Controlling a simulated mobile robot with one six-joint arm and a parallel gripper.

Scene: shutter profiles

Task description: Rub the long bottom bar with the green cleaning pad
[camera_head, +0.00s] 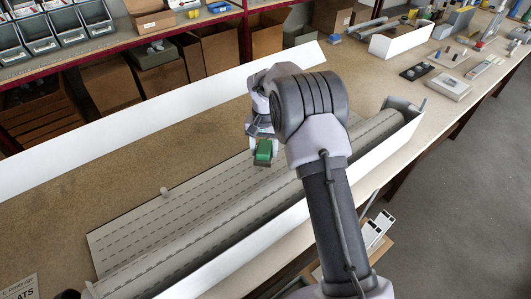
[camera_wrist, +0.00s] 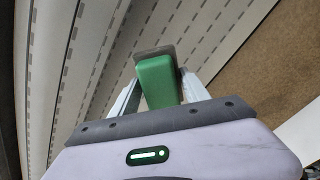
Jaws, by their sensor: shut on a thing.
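My gripper (camera_head: 263,141) is shut on the green cleaning pad (camera_head: 264,150), a small green block with a dark grey-brown face. The pad also shows between the fingers in the wrist view (camera_wrist: 158,82). Below it lies a grey slatted shutter curtain (camera_head: 165,225) with rows of dark slots. Its outermost, plain strip, which looks like the bottom bar (camera_wrist: 236,40), runs along the curtain's edge beside the brown tabletop. The pad is over or close to this edge; I cannot tell whether it touches. My arm hides part of the curtain.
A long white panel (camera_head: 150,110) stands behind the curtain. A rolled shutter lies in a white housing (camera_head: 255,250) along the front. A small pale knob (camera_head: 165,191) sits by the curtain's edge. The brown tabletop (camera_head: 60,215) is mostly clear at left.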

